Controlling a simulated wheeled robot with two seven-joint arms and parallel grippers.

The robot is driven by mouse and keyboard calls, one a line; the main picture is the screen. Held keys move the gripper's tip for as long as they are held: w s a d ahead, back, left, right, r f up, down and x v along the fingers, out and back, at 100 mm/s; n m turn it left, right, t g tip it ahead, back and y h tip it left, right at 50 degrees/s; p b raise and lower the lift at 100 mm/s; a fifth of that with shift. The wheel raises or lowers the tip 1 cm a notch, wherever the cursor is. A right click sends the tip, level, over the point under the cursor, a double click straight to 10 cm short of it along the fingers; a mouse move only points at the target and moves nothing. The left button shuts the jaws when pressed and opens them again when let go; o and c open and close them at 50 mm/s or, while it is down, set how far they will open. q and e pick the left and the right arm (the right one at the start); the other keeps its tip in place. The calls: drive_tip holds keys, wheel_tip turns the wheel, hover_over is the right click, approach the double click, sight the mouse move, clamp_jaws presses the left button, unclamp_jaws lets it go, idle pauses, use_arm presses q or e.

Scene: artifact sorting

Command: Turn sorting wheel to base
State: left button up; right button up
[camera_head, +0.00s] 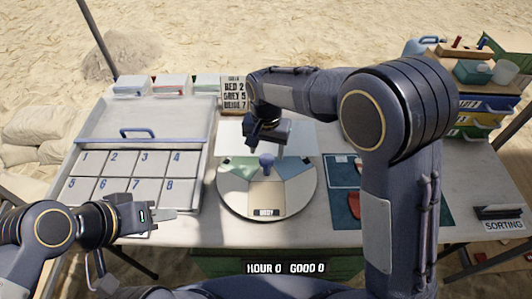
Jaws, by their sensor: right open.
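The round sorting wheel (231,197) lies flat on the table, with tan, green and blue sectors. Its front tan sector carries a dark label that appears to read "BODY". A blue knob (267,161) stands on the wheel towards its back. My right gripper (266,152) is open and points down at the knob, very close to it. I cannot tell whether its fingers are on either side of the knob or touch it. The back of the wheel is partly hidden by this gripper. My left gripper (166,217) is low over the front left, apart from the wheel; its finger gap is unclear.
A numbered tray (140,160) with a blue handle is left of the wheel. A sign (234,94) and paper stacks stand behind. My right arm hides part of a blue mat (341,172) with red pieces. Bins (480,115) and a "SORTING" block (500,217) are at the right.

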sight(267, 158)
drive_tip(key=shift+f, duration=1.8)
clamp_jaws()
